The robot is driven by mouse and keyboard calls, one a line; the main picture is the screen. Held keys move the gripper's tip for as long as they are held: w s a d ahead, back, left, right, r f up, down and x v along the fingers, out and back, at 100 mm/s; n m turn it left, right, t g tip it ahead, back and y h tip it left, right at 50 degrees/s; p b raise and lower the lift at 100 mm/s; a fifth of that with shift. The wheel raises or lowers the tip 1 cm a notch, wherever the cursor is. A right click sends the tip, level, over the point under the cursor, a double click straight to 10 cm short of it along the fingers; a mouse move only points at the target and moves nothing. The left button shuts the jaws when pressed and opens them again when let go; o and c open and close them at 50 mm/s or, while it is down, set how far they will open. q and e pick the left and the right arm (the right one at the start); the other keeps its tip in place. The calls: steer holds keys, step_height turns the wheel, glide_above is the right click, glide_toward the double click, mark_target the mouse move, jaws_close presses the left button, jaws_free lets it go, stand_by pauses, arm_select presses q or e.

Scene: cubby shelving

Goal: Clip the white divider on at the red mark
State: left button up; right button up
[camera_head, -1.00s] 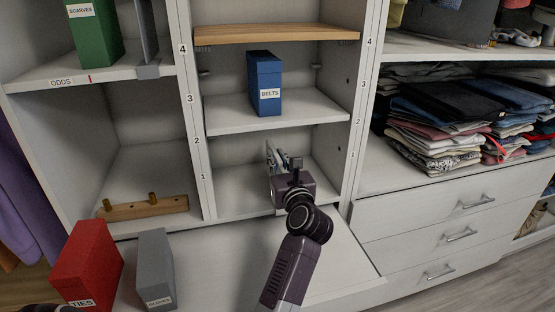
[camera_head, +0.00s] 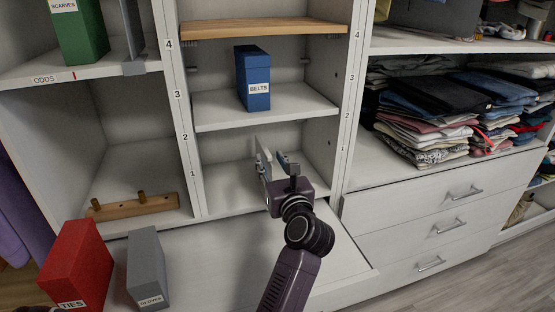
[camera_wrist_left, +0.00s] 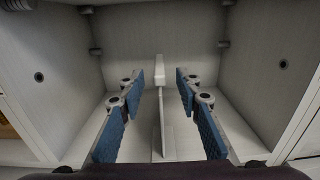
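The white divider (camera_wrist_left: 158,122) stands upright in the lowest middle cubby. In the left wrist view it is between my left gripper's two blue-padded fingers (camera_wrist_left: 160,105), with gaps on both sides. The fingers are open around it, apart from it. In the head view my left gripper (camera_head: 274,163) reaches into that cubby, and the divider is hard to tell from the fingers there. The red mark (camera_head: 74,76) is on the upper left shelf's front edge, right of the ODDS label (camera_head: 46,79).
A grey divider (camera_head: 134,68) stands on the upper left shelf, right of the green SCARVES box (camera_head: 80,35). The blue BELTS box (camera_head: 254,75) is on the shelf above my gripper. Red TIES (camera_head: 75,265) and grey GLOVES (camera_head: 147,265) boxes stand at lower left.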

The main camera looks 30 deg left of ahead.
arm_select(q)
steer(key=shift+s+d, duration=0.2)
steer(key=shift+d, duration=0.1)
steer(key=s+d+r+m+t+h+p, duration=0.2)
steer(key=s+d+r+p, duration=0.4)
steer(key=p, duration=0.5)
steer(key=s+d+r+m+t+h+p, duration=0.3)
steer(key=s+d+r+m+h+p, duration=0.2)
steer(key=s+p, duration=0.6)
step_height(320, 180, up, 4)
steer(key=shift+d+f+h, duration=0.25)
steer(key=shift+d+h, duration=0.6)
steer(key=shift+h, duration=0.25)
